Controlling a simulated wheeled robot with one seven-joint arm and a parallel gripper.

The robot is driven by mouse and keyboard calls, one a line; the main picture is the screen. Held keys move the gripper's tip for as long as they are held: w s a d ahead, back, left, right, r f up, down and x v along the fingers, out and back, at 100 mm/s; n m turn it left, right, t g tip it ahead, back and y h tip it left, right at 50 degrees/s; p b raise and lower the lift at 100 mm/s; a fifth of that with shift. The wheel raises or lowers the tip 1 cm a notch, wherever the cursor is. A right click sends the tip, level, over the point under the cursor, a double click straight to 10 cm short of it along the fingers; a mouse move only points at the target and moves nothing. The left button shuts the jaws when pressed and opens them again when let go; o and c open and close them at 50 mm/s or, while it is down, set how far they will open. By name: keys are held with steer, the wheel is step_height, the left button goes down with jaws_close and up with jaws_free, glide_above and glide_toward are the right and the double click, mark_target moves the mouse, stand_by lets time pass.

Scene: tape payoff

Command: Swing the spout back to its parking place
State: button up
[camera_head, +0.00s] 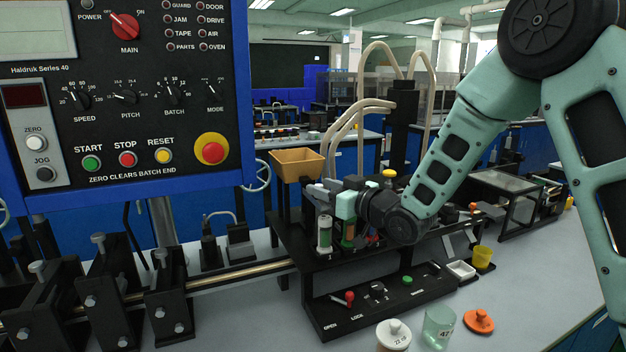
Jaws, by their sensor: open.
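My gripper (338,203) is at the black machine stand (303,262) in the middle of the view, just in front of and below the tan hopper (297,163). I cannot tell whether the fingers touch anything. I cannot pick out the spout for certain; my wrist and forearm cover part of the stand. A yellow knob (389,173) shows just behind my wrist.
A control panel (120,100) fills the upper left. Black clamps (105,290) stand below it. A red lever (349,297) and green button (407,280) sit on the stand's front.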

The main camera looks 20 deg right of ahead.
mark_target(312, 200)
steer(key=shift+p+x, duration=0.35)
steer(key=shift+x, duration=1.65)
jaws_close()
steer(key=shift+a, duration=0.1)
steer(key=shift+a+f+b, duration=0.1)
steer(key=shift+b, duration=0.2)
